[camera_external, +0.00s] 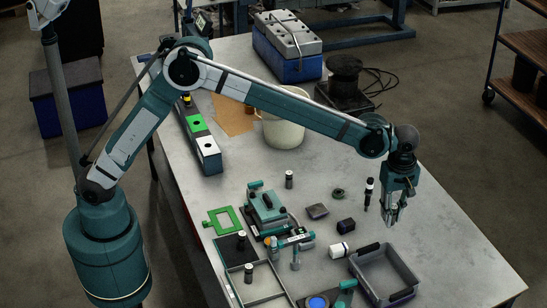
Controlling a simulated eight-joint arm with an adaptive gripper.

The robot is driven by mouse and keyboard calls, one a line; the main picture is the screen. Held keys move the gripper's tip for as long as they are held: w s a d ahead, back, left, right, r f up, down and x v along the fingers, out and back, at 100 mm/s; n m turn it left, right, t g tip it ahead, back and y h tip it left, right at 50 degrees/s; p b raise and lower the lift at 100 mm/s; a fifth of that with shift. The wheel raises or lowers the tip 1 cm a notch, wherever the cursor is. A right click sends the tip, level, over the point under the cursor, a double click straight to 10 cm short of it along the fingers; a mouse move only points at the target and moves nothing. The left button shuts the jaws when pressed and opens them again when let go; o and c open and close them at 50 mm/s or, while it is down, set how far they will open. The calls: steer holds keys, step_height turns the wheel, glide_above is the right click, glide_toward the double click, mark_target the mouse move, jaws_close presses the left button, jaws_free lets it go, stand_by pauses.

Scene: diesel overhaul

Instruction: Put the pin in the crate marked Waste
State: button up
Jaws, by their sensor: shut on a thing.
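My gripper (391,217) points down over the right part of the table, above and beyond the grey crate. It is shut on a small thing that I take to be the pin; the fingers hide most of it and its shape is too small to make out. An open grey crate (412,279) stands at the near right of the table, below my gripper in the picture. It looks empty. No Waste marking is readable on it. A shallow grey divided tray (262,298) lies to its left.
A dark upright tool (368,194) stands just left of my gripper. A white bucket (283,130) stands farther back. The table's right side is clear.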

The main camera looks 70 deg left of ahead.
steer(key=s+d, duration=0.3)
steer(key=d, duration=0.4)
glide_above(386, 285)
step_height(386, 285, down, 10)
steer(key=shift+s+f, duration=0.1)
steer(key=shift+f, duration=0.4)
steer(key=shift+f, duration=0.1)
steer(key=shift+f, duration=3.05)
steer(key=shift+f, duration=0.15)
steer(key=shift+f, duration=1.7)
steer(key=shift+f, duration=0.2)
